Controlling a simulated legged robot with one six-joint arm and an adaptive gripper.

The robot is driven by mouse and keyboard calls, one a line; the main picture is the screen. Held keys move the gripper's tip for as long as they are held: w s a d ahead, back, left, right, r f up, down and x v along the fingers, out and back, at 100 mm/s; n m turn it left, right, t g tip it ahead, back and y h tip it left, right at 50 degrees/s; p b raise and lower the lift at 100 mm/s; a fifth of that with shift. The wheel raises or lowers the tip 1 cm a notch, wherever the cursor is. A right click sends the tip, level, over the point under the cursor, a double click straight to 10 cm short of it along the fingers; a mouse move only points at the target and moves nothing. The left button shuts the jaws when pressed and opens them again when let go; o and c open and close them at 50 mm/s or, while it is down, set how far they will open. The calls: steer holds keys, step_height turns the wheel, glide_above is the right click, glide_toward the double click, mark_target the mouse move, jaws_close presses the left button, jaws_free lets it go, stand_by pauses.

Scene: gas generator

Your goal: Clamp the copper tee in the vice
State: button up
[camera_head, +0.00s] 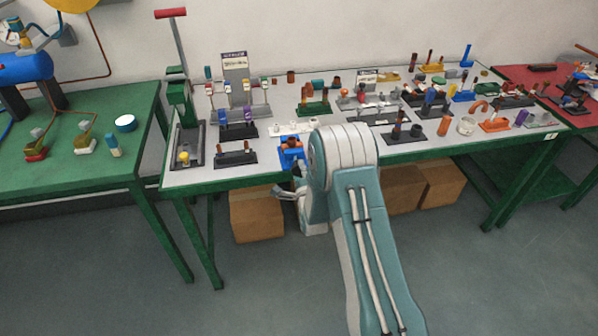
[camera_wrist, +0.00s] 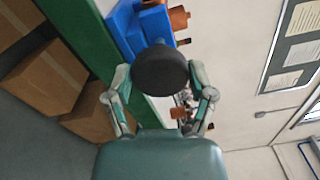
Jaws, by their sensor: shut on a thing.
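The blue vice (camera_head: 291,158) stands at the front edge of the grey-topped table, just beyond my gripper. It also shows at the top of the wrist view (camera_wrist: 127,30). The copper tee (camera_head: 291,144) is at the top of the vice, and its copper end (camera_wrist: 179,18) shows in the wrist view. I cannot tell whether the vice jaws touch it. My gripper (camera_wrist: 160,80) is shut on a round black knob (camera_wrist: 160,70) in front of the vice. In the head view my gripper (camera_head: 287,191) is partly hidden by my arm, and the knob cannot be made out.
A tall green press with a red handle (camera_head: 171,13) stands at the table's left end. Small stands with fittings crowd the tabletop (camera_head: 225,176) right of it. Cardboard boxes (camera_head: 257,215) lie beneath. A green table (camera_head: 80,175) stands left, a red one (camera_head: 545,80) right.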

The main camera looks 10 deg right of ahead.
steer(key=shift+f, duration=0.2)
steer(key=m, duration=0.2)
steer(key=shift+m, duration=0.4)
steer(key=o, duration=1.1)
steer(key=shift+f, duration=0.1)
steer(key=shift+r, duration=0.2)
steer(key=n, duration=0.5)
steer(key=shift+n, duration=0.3)
